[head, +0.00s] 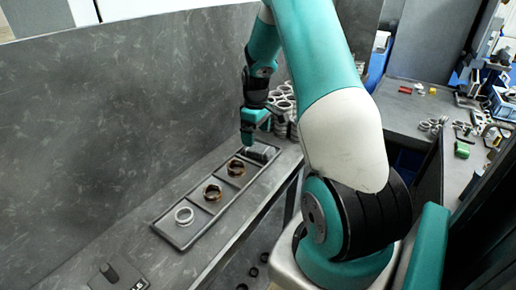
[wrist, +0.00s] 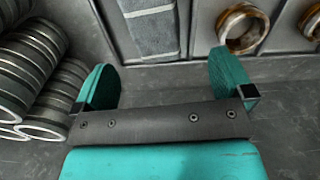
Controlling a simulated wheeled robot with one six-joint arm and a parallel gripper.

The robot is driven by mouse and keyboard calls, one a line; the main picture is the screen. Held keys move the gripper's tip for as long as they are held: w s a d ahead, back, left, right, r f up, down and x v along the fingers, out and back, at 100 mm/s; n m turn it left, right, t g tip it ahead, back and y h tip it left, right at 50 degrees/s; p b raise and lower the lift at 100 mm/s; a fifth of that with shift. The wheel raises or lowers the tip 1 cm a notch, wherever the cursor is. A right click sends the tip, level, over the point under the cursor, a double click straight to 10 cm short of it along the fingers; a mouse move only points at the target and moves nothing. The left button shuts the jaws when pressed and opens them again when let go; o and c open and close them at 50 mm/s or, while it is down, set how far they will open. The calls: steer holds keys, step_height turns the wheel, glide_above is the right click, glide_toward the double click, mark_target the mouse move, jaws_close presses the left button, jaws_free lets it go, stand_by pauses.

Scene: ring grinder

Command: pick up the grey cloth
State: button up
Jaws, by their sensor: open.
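The grey cloth (wrist: 152,28) lies folded in an end compartment of the tray, in the upper middle of the wrist view. It has a paler band near its top. In the head view the cloth (head: 258,152) is at the far end of the tray, partly behind my gripper (head: 252,137). In the wrist view my gripper (wrist: 165,82) is open and empty. Its teal fingertips are spread wider than the cloth and lie just short of its near edge. I cannot tell the exact height of the fingertips above the cloth.
The dark tray (head: 172,236) also holds two bronze rings (head: 212,192) and a silver ring (head: 184,216). Stacked metal rings (wrist: 30,75) stand close to the left finger. A grey wall (head: 110,110) runs behind the table. A dark device (head: 118,272) sits at the near end.

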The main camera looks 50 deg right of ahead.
mark_target(258, 148)
steer(key=shift+s+d+f+p, duration=0.15)
steer(key=shift+f+p, duration=0.45)
steer(key=shift+f, duration=0.95)
steer(key=shift+w+d+f+p, duration=0.15)
steer(key=shift+f+p, duration=0.45)
steer(key=shift+f, duration=0.95)
steer(key=shift+s, duration=0.1)
steer(key=shift+c, duration=0.5)
steer(key=c, duration=0.9)
